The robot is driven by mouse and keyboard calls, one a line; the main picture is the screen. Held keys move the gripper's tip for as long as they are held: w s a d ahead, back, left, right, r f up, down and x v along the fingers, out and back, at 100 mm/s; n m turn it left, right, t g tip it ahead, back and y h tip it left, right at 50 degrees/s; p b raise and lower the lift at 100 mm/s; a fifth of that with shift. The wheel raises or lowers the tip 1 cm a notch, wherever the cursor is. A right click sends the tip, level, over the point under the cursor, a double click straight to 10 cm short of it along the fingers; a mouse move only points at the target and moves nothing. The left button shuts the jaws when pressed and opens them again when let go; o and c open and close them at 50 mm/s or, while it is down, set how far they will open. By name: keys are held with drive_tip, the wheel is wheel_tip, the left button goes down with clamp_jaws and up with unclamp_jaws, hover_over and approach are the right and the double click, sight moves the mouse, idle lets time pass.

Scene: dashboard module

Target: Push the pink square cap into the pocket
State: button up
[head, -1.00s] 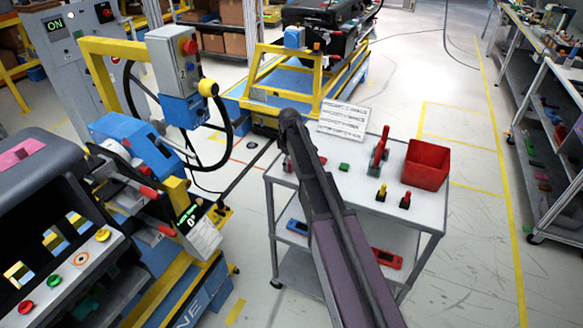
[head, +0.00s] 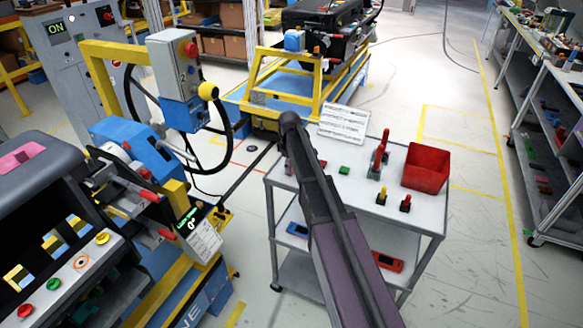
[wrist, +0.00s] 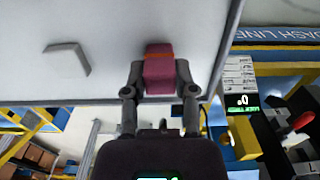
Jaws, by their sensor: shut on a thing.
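In the wrist view my gripper (wrist: 161,86) is shut on a pink block with an orange stripe, which looks like the pink square cap (wrist: 158,75). The fingers close on its left and right sides, and a pale grey panel fills the view behind it. In the head view my arm reaches over the cart; the gripper and cap cannot be made out there. The dashboard module (head: 38,200) stands at the left with several square openings (head: 50,244). Next to them are a green button, a red button, a yellow button and an orange-ringed spot (head: 81,262). I cannot tell which is the pocket.
The grey cart (head: 350,205) holds a red bin (head: 426,167), a green piece (head: 344,170), a red-handled clamp (head: 379,158) and small yellow and red pieces. A steering wheel (head: 215,140) and yellow frame stand between dashboard and cart.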

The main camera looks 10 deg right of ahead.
drive_tip(key=shift+r, duration=0.2)
wheel_tip(320, 180, up, 4)
drive_tip(key=p, duration=0.3)
drive_tip(key=shift+f+p, duration=0.2)
drive_tip(key=shift+p, duration=0.2)
drive_tip(key=s+p, duration=0.1)
drive_tip(key=s, duration=1.5)
drive_tip(key=shift+r, duration=0.45)
drive_tip(key=shift+a, duration=0.2)
